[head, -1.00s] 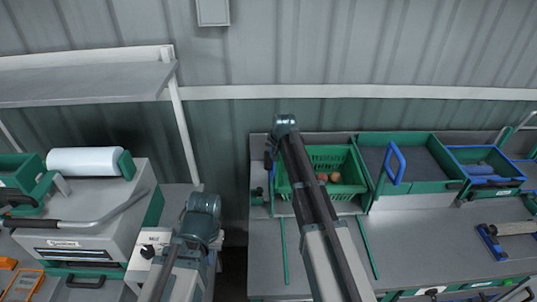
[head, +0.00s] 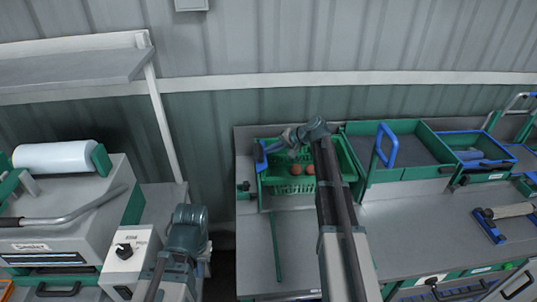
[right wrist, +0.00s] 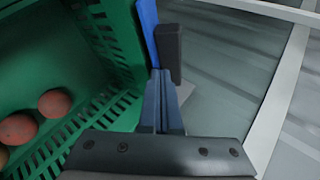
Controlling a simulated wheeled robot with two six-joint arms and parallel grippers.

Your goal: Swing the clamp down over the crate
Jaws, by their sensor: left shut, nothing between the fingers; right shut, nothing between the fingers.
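The green slatted crate (head: 297,187) sits on the bench in the head view, with a few round red tomatoes in it. An upright blue bar (head: 261,157), which looks like the clamp, stands at the crate's left side. It shows in the right wrist view as a blue bar (right wrist: 147,28) beside a dark block (right wrist: 168,54), along the crate wall (right wrist: 122,35). My right gripper (right wrist: 161,78) is shut and empty, its fingertips close to the blue bar's near end; I cannot tell if they touch. My left arm shows at lower left, but its gripper is not visible.
Right of the crate stand a green-framed tray (head: 405,155) with a blue handle and a green-and-blue box (head: 482,176). A white roll machine (head: 70,200) is at left. The bench (head: 300,240) in front of the crate is mostly clear.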

